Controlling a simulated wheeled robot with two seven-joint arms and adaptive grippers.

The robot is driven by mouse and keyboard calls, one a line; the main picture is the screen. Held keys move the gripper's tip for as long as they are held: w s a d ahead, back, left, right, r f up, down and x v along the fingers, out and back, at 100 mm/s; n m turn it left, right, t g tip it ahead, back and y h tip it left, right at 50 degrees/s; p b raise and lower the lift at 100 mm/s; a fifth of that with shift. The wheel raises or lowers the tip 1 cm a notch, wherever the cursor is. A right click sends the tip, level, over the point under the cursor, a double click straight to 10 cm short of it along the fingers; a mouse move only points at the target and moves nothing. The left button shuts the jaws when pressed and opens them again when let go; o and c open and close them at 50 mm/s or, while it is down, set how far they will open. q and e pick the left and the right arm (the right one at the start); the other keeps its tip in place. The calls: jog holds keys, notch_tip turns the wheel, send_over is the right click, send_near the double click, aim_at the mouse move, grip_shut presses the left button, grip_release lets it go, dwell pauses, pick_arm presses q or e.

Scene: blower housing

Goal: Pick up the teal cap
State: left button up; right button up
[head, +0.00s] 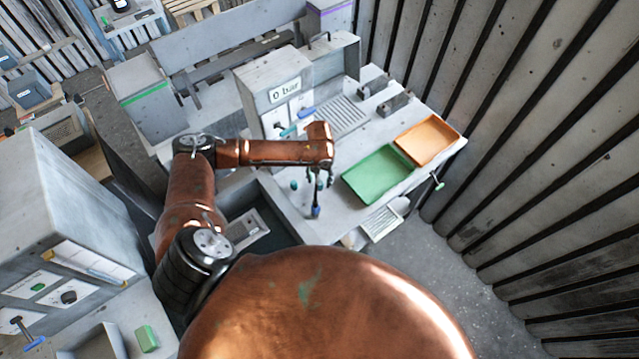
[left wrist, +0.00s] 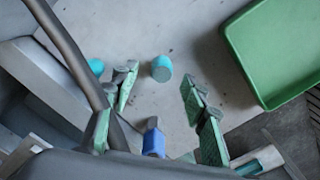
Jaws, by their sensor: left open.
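A teal cap (left wrist: 162,68), short and rounded, stands on the grey bench top in the left wrist view. A second teal piece (left wrist: 96,67) lies left of it, partly hidden behind a finger linkage. A teal piece (head: 294,185) also shows on the bench in the head view, left of my gripper. My left gripper (left wrist: 158,82) is open and empty, pointing down, with the teal cap in line between its fingertips. It also shows in the head view (head: 321,184) over the front of the bench. The height left above the cap is hard to tell.
A green tray (head: 378,174) and an orange tray (head: 428,139) lie on the bench to the right. A grey box with a gauge label (head: 274,90) stands behind. A blue-tipped part (left wrist: 153,143) shows below the fingers.

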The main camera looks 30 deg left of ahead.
aim_at(320, 183)
pick_arm(q)
notch_tip(320, 183, down, 2)
jog(key=shift+s+f, duration=0.1)
jog(key=shift+w+d+f, duration=0.1)
jog(key=shift+w+f, duration=0.1)
jog(key=shift+f, duration=0.25)
jog(key=shift+s+r, duration=0.1)
jog(key=shift+s, duration=0.05)
jog(key=shift+c, duration=0.3)
jog(key=shift+c, duration=0.7)
jog(key=c, duration=0.8)
